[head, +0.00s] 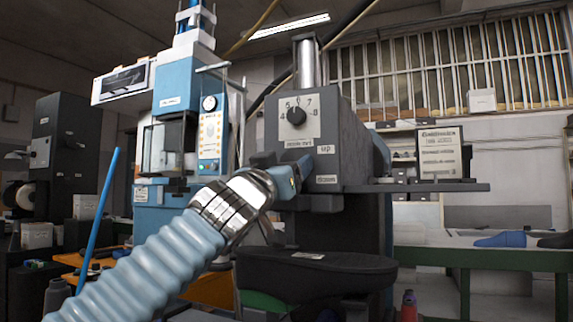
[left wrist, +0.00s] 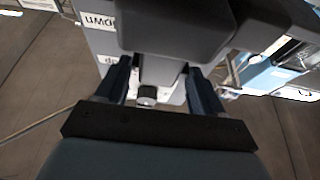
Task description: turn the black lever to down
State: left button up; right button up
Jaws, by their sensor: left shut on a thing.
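The grey machine (head: 345,130) has an "up" label (head: 326,149) above a "down" label (head: 326,179) on its front. My left gripper (head: 298,172) is at the machine's front, just left of these labels and between them in height. Its fingers are closed on the black lever, which is mostly hidden by the gripper in the head view. In the left wrist view, the two fingers (left wrist: 162,88) flank a grey part with a small dark end (left wrist: 147,96), likely the lever. My right gripper is not in view.
A dial (head: 297,116) is above the lever area. A black padded arm (head: 310,270) juts out below the gripper. A blue and white machine (head: 175,120) stands left. A grey shelf (head: 440,187) with a sign (head: 440,153) extends right. A green bench (head: 500,258) holds shoe lasts.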

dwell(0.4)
pick_arm(q)
jog(key=o, duration=1)
jog(key=shift+o, duration=0.2)
jog(key=shift+s+a+f+b, duration=0.1)
jog(key=shift+s+f+b, duration=0.15)
jog(key=shift+b, duration=0.15)
jog(key=b+v, duration=0.8)
jog(key=v, duration=0.5)
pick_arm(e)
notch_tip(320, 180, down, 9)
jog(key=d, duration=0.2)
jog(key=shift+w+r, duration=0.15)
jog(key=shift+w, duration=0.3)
pick_arm(q)
jog(key=shift+s+a+r, duration=0.1)
jog(key=shift+r, duration=0.05)
